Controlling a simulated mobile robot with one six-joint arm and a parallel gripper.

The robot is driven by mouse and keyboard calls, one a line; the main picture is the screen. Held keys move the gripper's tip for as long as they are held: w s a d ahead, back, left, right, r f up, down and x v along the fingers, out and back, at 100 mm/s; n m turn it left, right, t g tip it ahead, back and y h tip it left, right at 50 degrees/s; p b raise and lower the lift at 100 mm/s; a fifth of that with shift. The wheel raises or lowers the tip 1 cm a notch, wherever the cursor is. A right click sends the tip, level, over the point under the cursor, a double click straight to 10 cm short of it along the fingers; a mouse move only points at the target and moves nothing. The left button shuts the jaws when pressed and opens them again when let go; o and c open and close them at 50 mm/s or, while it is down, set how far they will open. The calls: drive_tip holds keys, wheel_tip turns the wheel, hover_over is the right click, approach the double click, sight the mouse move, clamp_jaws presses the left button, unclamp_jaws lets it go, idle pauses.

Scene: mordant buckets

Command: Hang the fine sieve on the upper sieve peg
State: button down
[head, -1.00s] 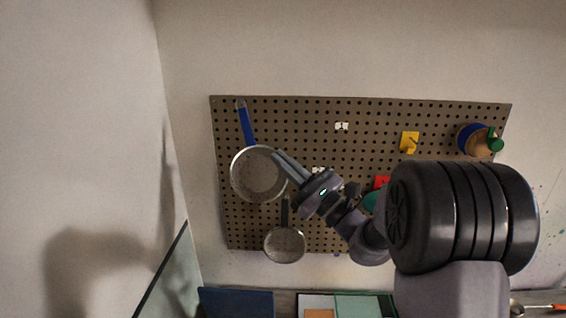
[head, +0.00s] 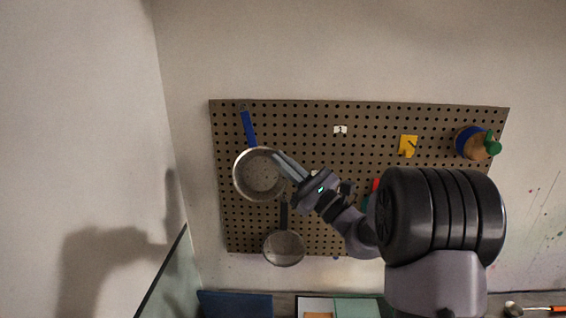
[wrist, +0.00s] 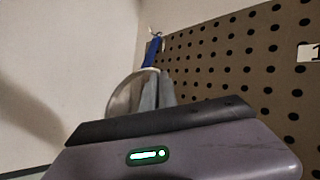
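A sieve with a blue handle (head: 249,128) and a round pale mesh bowl (head: 256,176), which I take to be the fine sieve, is upright at the upper left of the pegboard. It also shows in the wrist view (wrist: 125,95), bowl nearest and handle rising toward the board's edge. My gripper (head: 281,162) is shut on the right side of its bowl rim; the wrist view shows the fingers (wrist: 153,92) against the bowl. The upper peg is not clearly visible near the handle's top, so I cannot tell whether the handle touches it.
The brown pegboard (head: 300,130) fills the wall ahead. A smaller dark-handled sieve (head: 284,249) hangs below the bowl. A yellow holder (head: 408,146) and a blue-and-tan round item with green (head: 472,142) are at the right. A blue panel (head: 235,304) lies below.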

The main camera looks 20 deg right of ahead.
drive_tip(key=c, duration=1.6)
unclamp_jaws()
drive_tip(key=shift+s+f, duration=0.1)
